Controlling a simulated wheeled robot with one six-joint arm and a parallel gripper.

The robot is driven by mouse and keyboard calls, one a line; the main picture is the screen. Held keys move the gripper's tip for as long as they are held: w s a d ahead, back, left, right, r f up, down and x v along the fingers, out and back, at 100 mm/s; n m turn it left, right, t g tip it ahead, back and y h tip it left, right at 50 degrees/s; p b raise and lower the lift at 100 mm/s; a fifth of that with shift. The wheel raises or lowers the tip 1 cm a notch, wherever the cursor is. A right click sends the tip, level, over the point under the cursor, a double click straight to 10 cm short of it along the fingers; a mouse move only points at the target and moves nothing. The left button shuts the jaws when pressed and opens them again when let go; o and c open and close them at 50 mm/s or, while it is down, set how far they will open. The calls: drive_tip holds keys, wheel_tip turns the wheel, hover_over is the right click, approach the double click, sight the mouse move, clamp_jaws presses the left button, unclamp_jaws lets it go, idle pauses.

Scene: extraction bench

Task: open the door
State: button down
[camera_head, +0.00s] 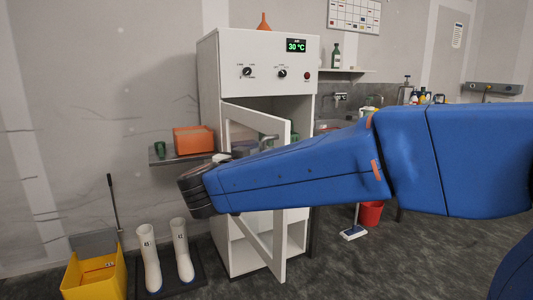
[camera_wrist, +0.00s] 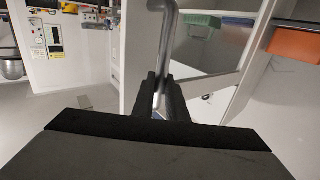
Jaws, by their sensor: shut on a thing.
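The white cabinet (camera_head: 258,80) stands in the middle of the head view, with a temperature display reading 30 °C on its top panel. Its white-framed door (camera_head: 278,262) stands ajar, swung outward from the cabinet front. The metal door handle (camera_head: 268,139) shows just above my blue arm. In the wrist view, my gripper (camera_wrist: 160,88) is shut on the grey handle bar (camera_wrist: 166,40), one dark finger on each side. The door frame (camera_wrist: 136,50) is beside the fingers there. In the head view my arm hides the fingers and the door's middle.
A shelf with an orange box (camera_head: 193,140) is left of the cabinet. White boots (camera_head: 150,262) and a yellow bucket (camera_head: 95,276) stand on the floor at lower left. A red bucket (camera_head: 371,213) is at right. The floor before the door looks clear.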

drive_tip(key=shift+w+a+r, duration=0.1)
drive_tip(key=shift+r, duration=0.1)
drive_tip(key=c, duration=1.8)
unclamp_jaws()
drive_tip(key=shift+f, duration=0.15)
drive_tip(key=shift+o, duration=0.2)
drive_tip(key=v, duration=1.7)
drive_tip(key=shift+s, duration=0.2)
